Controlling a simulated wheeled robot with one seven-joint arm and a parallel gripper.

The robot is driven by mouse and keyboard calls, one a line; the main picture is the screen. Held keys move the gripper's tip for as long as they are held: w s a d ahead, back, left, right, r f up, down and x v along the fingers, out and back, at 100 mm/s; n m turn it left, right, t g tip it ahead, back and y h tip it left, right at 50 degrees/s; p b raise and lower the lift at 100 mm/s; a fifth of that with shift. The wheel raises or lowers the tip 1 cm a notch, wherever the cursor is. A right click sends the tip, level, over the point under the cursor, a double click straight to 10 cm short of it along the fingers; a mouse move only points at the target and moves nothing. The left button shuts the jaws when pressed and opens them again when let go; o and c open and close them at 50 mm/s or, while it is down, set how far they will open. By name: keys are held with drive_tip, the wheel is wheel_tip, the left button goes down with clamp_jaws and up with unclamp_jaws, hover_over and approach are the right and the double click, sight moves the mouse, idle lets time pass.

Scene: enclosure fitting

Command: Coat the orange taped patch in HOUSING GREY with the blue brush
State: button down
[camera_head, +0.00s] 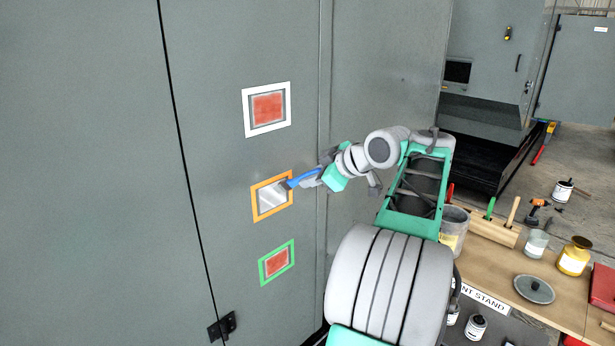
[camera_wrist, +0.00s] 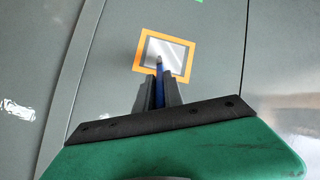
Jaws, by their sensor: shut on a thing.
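The orange taped patch (camera_head: 255,205) is on the grey enclosure wall, between a white-taped patch above and a green-taped one below. Inside its tape is a pale, shiny silver area with a darker grey border. My gripper (camera_head: 318,178) is shut on the blue brush (camera_head: 303,178), to the right of the patch. The brush tip overlaps the patch's upper right in the head view; contact cannot be told. In the wrist view the orange tape (camera_wrist: 138,52) lies beyond the blue brush (camera_wrist: 160,92), between the fingers of my gripper (camera_wrist: 158,82). No label reading HOUSING GREY is legible.
The white-taped (camera_head: 248,115) and green-taped (camera_head: 264,270) patches have red centres. A wooden bench (camera_head: 490,262) at right holds a grey pot (camera_head: 453,222), a brush rack (camera_head: 493,229), a glass jar (camera_head: 536,244), a yellow can (camera_head: 574,256) and a lid (camera_head: 533,289).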

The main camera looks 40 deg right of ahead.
drive_tip(key=shift+d+p, duration=1.6)
drive_tip(key=shift+d, duration=0.5)
drive_tip(key=a+b, duration=0.8)
drive_tip(key=a, duration=0.2)
drive_tip(key=shift+a, duration=0.25)
drive_tip(key=shift+s, duration=0.1)
drive_tip(key=shift+s+d, duration=0.1)
drive_tip(key=shift+s, duration=2.8)
